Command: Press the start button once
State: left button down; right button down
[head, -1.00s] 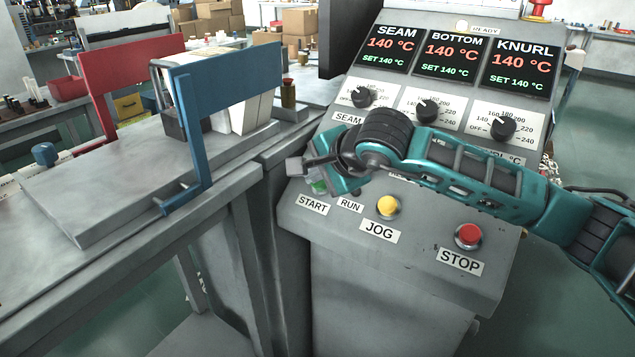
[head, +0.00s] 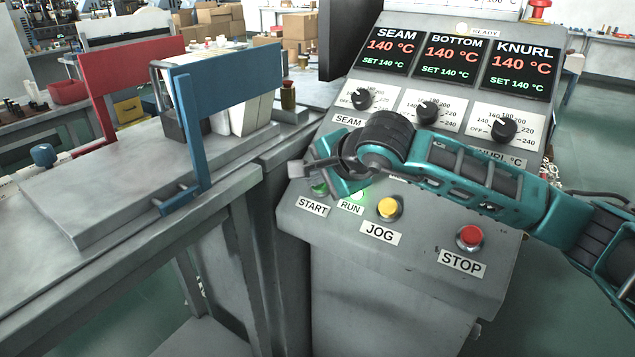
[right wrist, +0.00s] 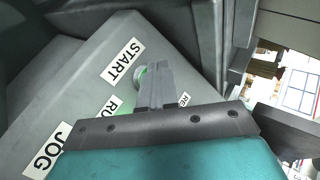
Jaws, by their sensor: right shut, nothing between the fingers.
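The green start button (head: 319,189) is on the sloped grey control panel above the START label (head: 312,205). Most of it is hidden behind my right gripper (head: 326,184). In the right wrist view the button (right wrist: 138,76) shows its rim beside my shut, empty fingers (right wrist: 156,72). The fingertips are at or very near the button; I cannot tell whether they touch it. A green light glows above the RUN label (head: 350,207). My left gripper is not in view.
The yellow JOG button (head: 389,208) and red STOP button (head: 469,237) are to the right on the panel. Above are several dials and displays reading 140 °C. A grey table with a blue frame (head: 225,92) and a red frame (head: 95,80) is at the left.

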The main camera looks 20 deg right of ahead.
jog(key=shift+d+f, duration=0.1)
jog(key=shift+f, duration=0.05)
dwell(0.5)
jog(key=shift+s+a+r, duration=0.3)
jog(key=shift+a+r, duration=0.15)
jog(key=shift+r, duration=0.3)
jog(key=shift+s+a+r+p, duration=0.3)
jog(key=shift+a+r+p, duration=0.1)
jog(key=shift+r, duration=0.3)
jog(key=shift+s+a+r+p, duration=0.25)
jog(key=shift+s+a+r, duration=0.1)
jog(key=shift+r, duration=0.3)
jog(key=shift+s+a+r+p, duration=0.25)
jog(key=shift+a+r+p, duration=0.15)
jog(key=shift+r, duration=0.3)
